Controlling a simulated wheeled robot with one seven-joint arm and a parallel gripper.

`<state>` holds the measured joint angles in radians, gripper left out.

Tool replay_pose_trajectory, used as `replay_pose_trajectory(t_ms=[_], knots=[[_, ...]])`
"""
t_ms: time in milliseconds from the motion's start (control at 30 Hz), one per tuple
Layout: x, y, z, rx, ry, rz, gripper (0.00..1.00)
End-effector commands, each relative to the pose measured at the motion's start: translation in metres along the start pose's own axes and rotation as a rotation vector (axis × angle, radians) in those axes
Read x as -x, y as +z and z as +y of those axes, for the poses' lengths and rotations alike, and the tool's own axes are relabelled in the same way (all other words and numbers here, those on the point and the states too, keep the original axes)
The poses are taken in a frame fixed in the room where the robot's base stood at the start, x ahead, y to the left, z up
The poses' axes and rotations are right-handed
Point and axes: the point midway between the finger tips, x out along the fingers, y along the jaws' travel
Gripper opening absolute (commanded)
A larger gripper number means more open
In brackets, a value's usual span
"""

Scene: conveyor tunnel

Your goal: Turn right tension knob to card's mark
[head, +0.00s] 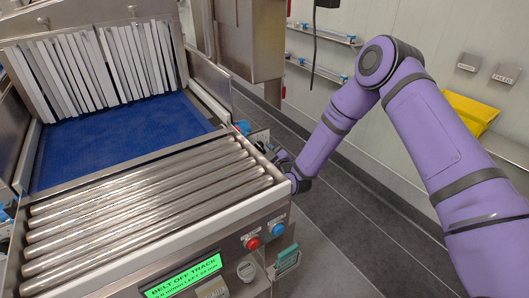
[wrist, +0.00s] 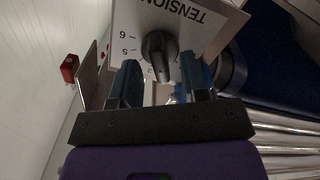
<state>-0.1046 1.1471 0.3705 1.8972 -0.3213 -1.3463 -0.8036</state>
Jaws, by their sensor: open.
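In the wrist view the tension plate (wrist: 190,20) is pale, with the word TENSION upside down and a scale where 6 and 5 are readable. Its black knob (wrist: 157,50) stands out from the plate; other marks are partly hidden. My gripper (wrist: 162,76) is open, its two blue-padded fingers reaching towards the knob, one on each side of its lower end. I cannot tell whether either finger touches it. In the head view my gripper (head: 279,158) is small and dark at the conveyor's right side, and the knob is hidden there. The card's mark is not readable.
Steel rollers (head: 150,200) and a blue belt (head: 120,135) with strip curtains (head: 95,65) lie left of my arm. A green display (head: 185,277) reads BELT OFF TRACK. Red (head: 252,243) and blue (head: 278,229) buttons sit on the front panel. Floor on the right is clear.

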Motion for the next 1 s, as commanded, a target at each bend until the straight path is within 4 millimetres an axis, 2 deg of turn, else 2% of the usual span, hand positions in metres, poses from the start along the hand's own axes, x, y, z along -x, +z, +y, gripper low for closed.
replay_pose_trajectory(t_ms=[367, 400, 567, 1000], knots=[[-0.0064, 0.0002, 0.0001, 0.0, 0.0, -0.001, 0.41], [-0.0063, 0.0002, 0.0002, 0.0, 0.0, -0.001, 0.37], [-0.0062, 0.0003, 0.0002, 0.0, 0.0, -0.001, 0.0], [-0.006, 0.0009, 0.0006, -0.063, 0.001, -0.002, 0.0]])
